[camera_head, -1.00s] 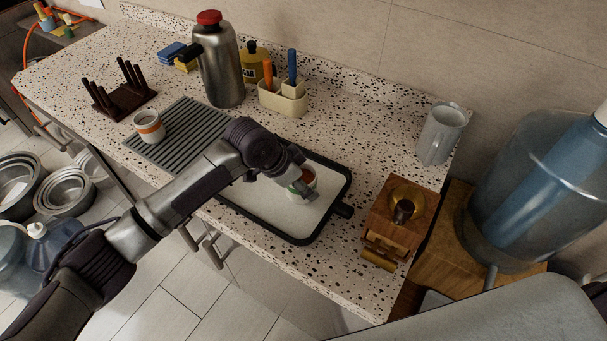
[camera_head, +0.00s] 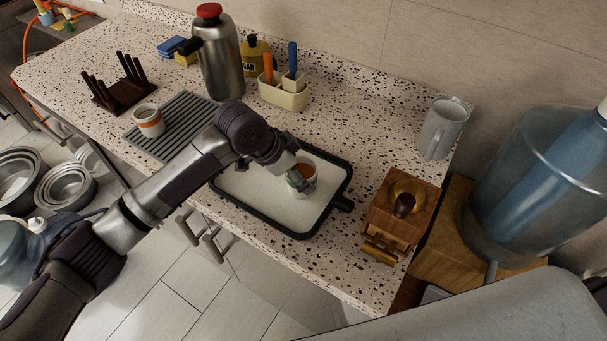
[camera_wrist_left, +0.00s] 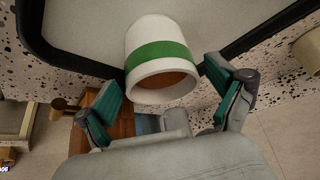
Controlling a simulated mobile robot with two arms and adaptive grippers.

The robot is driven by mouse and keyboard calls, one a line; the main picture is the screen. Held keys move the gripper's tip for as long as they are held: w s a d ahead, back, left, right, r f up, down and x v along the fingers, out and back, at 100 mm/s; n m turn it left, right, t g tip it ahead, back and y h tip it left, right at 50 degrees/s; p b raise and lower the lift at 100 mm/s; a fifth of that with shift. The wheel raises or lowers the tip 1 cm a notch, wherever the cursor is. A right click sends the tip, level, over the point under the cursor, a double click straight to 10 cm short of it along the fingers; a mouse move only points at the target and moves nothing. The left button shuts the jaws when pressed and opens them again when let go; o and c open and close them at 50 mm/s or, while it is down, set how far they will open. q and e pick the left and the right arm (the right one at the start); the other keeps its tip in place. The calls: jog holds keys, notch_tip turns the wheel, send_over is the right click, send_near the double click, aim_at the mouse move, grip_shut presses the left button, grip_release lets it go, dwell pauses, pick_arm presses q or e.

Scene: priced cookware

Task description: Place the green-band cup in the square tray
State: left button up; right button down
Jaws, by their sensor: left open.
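The green-band cup (camera_head: 309,184) is white with brown contents or a brown inside. It stands on the pale floor of the black-rimmed square tray (camera_head: 258,196), toward its right end. In the left wrist view the cup (camera_wrist_left: 158,40) shows its green band between my spread fingers. My left gripper (camera_head: 299,183) is open around the cup's near side; a gap shows beside the fingers in the wrist view, though contact elsewhere cannot be told. My right gripper is not in view.
An orange-band cup (camera_head: 149,121) stands on the ribbed drying mat (camera_head: 183,122) left of the tray. A wooden grinder (camera_head: 398,215) and a grey mug (camera_head: 440,130) stand to the right. A steel flask (camera_head: 221,62) and a utensil caddy (camera_head: 283,96) stand behind.

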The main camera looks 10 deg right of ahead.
pick_arm(q)
jog(key=b+v, duration=0.1)
jog(key=v, duration=0.8)
